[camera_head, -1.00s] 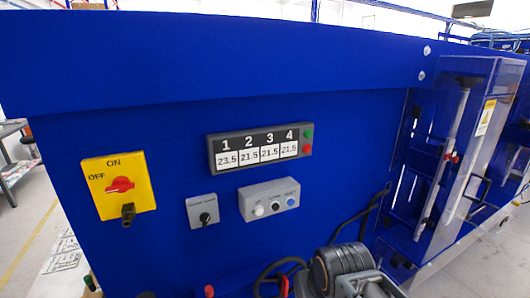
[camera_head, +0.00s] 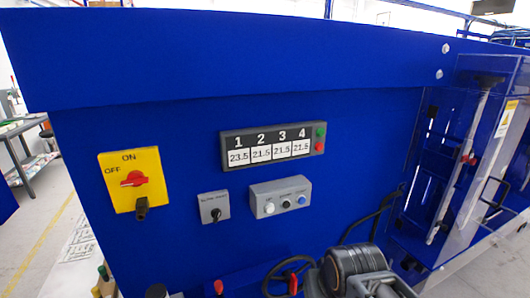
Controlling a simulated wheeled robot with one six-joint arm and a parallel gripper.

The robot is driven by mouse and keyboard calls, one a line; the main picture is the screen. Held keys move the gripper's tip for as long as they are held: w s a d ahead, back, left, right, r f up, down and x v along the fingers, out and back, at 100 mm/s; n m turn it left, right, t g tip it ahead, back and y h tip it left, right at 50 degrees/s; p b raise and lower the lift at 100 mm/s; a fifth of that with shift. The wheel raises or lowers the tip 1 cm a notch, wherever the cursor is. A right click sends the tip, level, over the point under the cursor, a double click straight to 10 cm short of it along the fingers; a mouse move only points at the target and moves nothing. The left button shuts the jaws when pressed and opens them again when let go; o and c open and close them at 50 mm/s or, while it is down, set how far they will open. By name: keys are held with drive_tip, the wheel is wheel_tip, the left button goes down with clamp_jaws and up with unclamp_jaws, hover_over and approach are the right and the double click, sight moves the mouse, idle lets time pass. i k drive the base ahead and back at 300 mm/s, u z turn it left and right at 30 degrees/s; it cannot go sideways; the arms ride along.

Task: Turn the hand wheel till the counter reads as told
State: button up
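The counter (camera_head: 274,145) is a dark display on the blue machine face, with four numbered windows. Window 1 reads 23.5; windows 2, 3 and 4 read 21.5. A black curved rim (camera_head: 273,274), perhaps part of a hand wheel, shows at the bottom edge, with a red grip-like piece (camera_head: 293,284) beside it. Its lower part is cut off, so I cannot tell for sure. A dark jointed part of my arm stands at the bottom right, close to the right of this rim. My gripper's fingers are not visible.
A yellow ON/OFF switch plate (camera_head: 132,180), a small grey switch box (camera_head: 213,207) and a grey button box (camera_head: 280,197) sit on the blue panel (camera_head: 180,130). A clear guard (camera_head: 475,150) juts out at right. Open floor (camera_head: 50,245) lies at left.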

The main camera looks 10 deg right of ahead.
sight(290, 279)
drive_tip(key=k, duration=0.95)
drive_tip(key=u, duration=0.4)
drive_tip(key=i, duration=0.55)
drive_tip(key=u, duration=0.35)
